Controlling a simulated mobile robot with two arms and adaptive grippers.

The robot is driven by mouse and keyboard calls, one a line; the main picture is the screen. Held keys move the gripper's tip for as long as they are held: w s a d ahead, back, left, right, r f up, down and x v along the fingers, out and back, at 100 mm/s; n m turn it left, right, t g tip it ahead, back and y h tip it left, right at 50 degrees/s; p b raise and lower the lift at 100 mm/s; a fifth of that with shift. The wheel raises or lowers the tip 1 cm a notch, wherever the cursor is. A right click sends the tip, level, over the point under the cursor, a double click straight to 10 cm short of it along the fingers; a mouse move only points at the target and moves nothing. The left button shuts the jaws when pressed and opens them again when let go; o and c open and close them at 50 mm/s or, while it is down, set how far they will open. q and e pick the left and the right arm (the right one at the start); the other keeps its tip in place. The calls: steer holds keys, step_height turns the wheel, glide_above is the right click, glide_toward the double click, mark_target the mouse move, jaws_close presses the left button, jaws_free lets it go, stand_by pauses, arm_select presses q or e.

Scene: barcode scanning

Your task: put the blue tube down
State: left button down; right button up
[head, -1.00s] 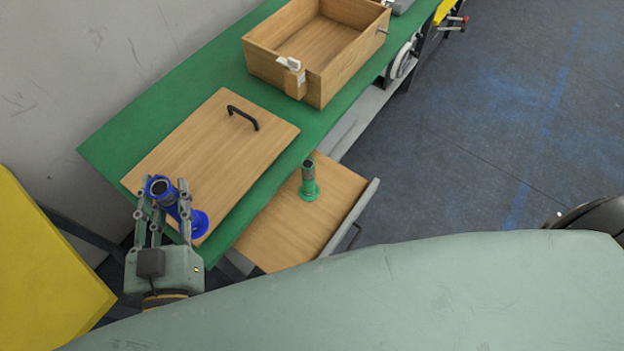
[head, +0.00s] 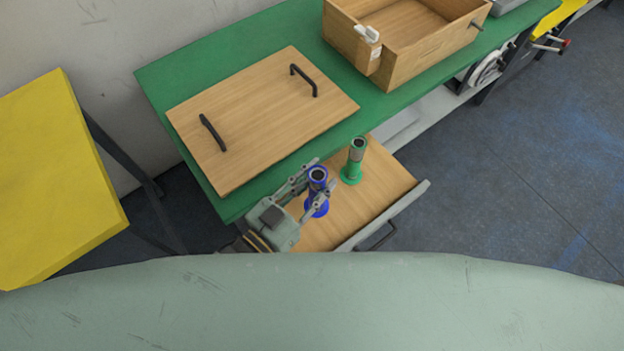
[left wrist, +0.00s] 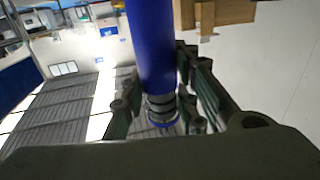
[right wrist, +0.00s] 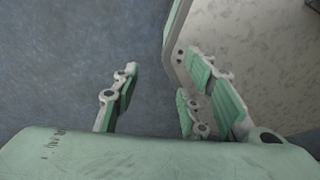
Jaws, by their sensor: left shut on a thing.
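The blue tube (head: 317,181) has a wide round base and a dark open top. It is upright over the open wooden drawer (head: 391,190) in the head view. My left gripper (head: 318,186) is shut on the tube from the left. The blue tube (left wrist: 150,45) also fills the middle of the left wrist view, between the fingers (left wrist: 155,100). I cannot tell whether its base touches the drawer bottom. A green tube (head: 352,163) stands upright in the drawer, just right of and behind the blue one. My right gripper (right wrist: 165,95) is open and empty in the right wrist view.
A green bench (head: 163,75) holds a wooden lid (head: 260,115) with two black handles and a wooden box (head: 400,65) with a white device (head: 368,34) on its edge. A yellow surface (head: 50,180) is at the left. The drawer's front right is bare.

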arm_select(q)
steer(key=w+a+f, duration=0.1)
steer(key=w+f, duration=0.2)
steer(key=f, duration=0.3)
steer(key=shift+w+a, duration=0.2)
steer(key=shift+a, duration=0.05)
arm_select(e)
steer(key=shift+a+f, duration=0.15)
steer(key=shift+a, duration=0.6)
steer(key=shift+d, duration=0.1)
arm_select(q)
steer(key=shift+f+b, duration=0.25)
steer(key=shift+b, duration=0.05)
steer(key=c, duration=1.4)
jaws_free()
steer(key=shift+o, duration=0.2)
arm_select(e)
steer(key=shift+d+f, duration=0.1)
steer(key=shift+d, duration=0.2)
